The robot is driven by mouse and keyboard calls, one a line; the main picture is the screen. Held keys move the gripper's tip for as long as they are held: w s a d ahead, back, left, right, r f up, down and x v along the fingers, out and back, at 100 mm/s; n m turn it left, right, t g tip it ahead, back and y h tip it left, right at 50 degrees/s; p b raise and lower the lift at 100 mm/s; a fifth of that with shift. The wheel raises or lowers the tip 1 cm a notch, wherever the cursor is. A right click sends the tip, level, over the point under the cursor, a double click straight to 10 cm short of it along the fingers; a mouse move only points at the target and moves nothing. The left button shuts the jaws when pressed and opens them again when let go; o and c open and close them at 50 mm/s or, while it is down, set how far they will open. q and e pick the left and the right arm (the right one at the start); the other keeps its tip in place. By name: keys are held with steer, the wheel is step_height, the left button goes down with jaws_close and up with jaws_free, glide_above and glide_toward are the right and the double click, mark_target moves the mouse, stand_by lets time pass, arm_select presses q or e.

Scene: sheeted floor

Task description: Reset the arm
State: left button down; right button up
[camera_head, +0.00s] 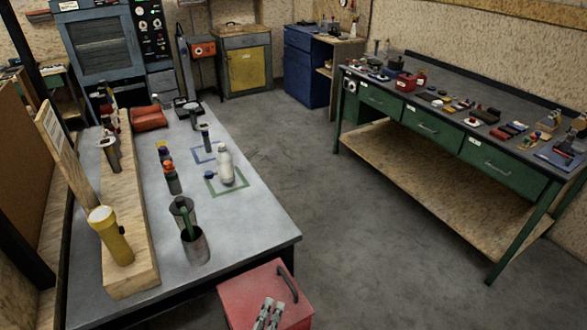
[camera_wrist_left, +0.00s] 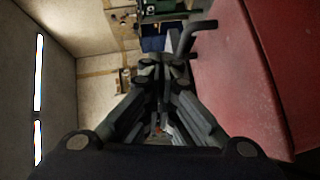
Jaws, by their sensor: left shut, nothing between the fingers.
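My left gripper (camera_head: 271,306) shows at the bottom of the head view, in front of the red toolbox (camera_head: 248,297). Its fingers are together and hold nothing. In the left wrist view the closed fingers (camera_wrist_left: 160,68) point away from the camera, with the red toolbox (camera_wrist_left: 235,75) filling the right side close by. Whether the gripper touches the toolbox cannot be told. My right gripper is in neither view.
A grey workbench (camera_head: 255,228) stands at left, holding a yellow flashlight (camera_head: 113,236), a cup (camera_head: 195,246), a white bottle (camera_head: 226,166) and other items. A green workbench (camera_head: 428,128) with tools stands at right. The concrete floor (camera_head: 350,240) between them is clear.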

arm_select(q)
steer(key=s+a+m+g+y, duration=0.1)
steer(key=s+a+m+g, duration=0.5)
steer(key=s+m, duration=0.25)
steer(key=s+a+m+g+y, duration=0.2)
steer(key=s+a+m+g, duration=0.4)
steer(key=s+m, duration=0.25)
steer(key=s+f+g+b, duration=0.2)
steer(key=s+f+b, duration=0.1)
steer(key=f, duration=2.6)
steer(key=s+a+f+g+b, duration=0.1)
steer(key=s+a+f+b, duration=0.1)
steer(key=s+f, duration=1.4)
step_height(320, 180, down, 2)
steer(key=shift+s+a+f, duration=0.1)
steer(key=shift+s+a, duration=0.2)
steer(key=shift+a, duration=0.2)
